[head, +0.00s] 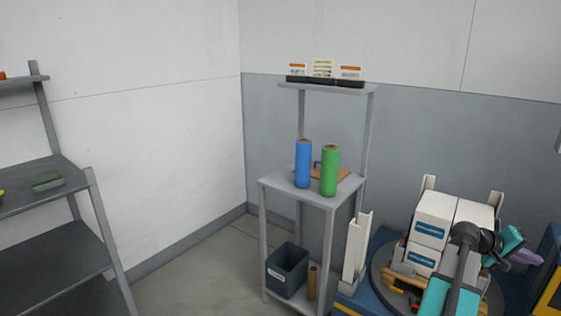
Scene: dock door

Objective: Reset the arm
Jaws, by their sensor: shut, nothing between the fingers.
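My arm (466,272), with teal and dark grey links, is folded up at the lower right of the head view. It rises in front of white boxes. My gripper (524,257) shows small at the right end of the arm, beside the boxes, and is shut with nothing in it. Its fingertips are too small to make out clearly.
White boxes (434,217) with blue labels are stacked on a round turntable (378,275). A grey stand (333,198) holds a blue roll (303,164) and a green roll (329,171); a dark bin (287,270) sits below. A shelf (50,245) stands left. Floor between is clear.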

